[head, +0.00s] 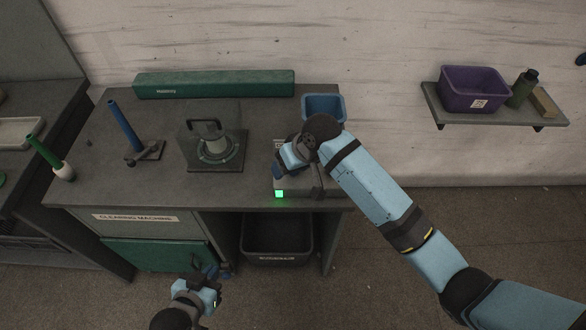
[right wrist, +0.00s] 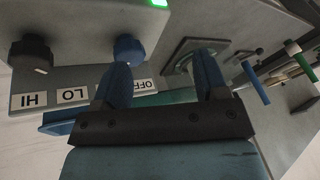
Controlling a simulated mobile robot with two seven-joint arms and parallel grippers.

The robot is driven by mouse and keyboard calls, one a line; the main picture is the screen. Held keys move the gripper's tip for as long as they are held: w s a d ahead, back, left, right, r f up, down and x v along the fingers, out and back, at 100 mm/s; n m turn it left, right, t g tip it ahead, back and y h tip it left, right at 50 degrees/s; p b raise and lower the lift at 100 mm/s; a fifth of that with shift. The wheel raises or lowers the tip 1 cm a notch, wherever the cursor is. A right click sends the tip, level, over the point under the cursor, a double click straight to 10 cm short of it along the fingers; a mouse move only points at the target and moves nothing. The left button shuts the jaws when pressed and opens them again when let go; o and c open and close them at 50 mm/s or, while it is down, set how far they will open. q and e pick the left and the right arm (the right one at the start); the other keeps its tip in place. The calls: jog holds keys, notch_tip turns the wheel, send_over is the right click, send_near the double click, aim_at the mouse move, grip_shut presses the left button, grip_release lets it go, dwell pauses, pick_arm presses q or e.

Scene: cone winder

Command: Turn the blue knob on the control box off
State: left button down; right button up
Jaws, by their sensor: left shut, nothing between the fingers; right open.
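The control box (right wrist: 82,52) is a grey box, shown upside down in the right wrist view. The blue knob (right wrist: 128,48) is on its face, with a dark knob (right wrist: 30,52) to the left. Labels HI (right wrist: 30,99), LO (right wrist: 73,95) and OFF (right wrist: 143,86) show, OFF partly behind a finger. A green light (head: 279,194) glows on the box. My right gripper (right wrist: 164,64) is open; one finger overlaps the blue knob's edge, contact unclear. In the head view my right arm hides most of the box. My left gripper (head: 214,272) is shut and empty, low before the bench.
A glass-sided machine (head: 214,150), a blue post on a stand (head: 126,128) and a long green box (head: 215,84) are on the bench. A blue bin (head: 323,106) stands behind my right arm. A shelf at right holds a purple bin (head: 474,88).

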jog(key=w+r+n+g+h+b, duration=0.1)
jog(key=w+r+g+h+b, duration=0.25)
jog(key=r, duration=0.55)
jog(key=shift+t+h, duration=0.45)
jog(key=shift+t, duration=0.3)
jog(key=f, duration=0.9)
jog(key=w+f, duration=0.1)
jog(key=f, duration=0.4)
jog(key=shift+d+p, duration=0.25)
jog(key=shift+p, duration=0.05)
jog(key=c, duration=0.9)
jog(key=shift+r, duration=0.1)
jog(key=shift+c, duration=0.2)
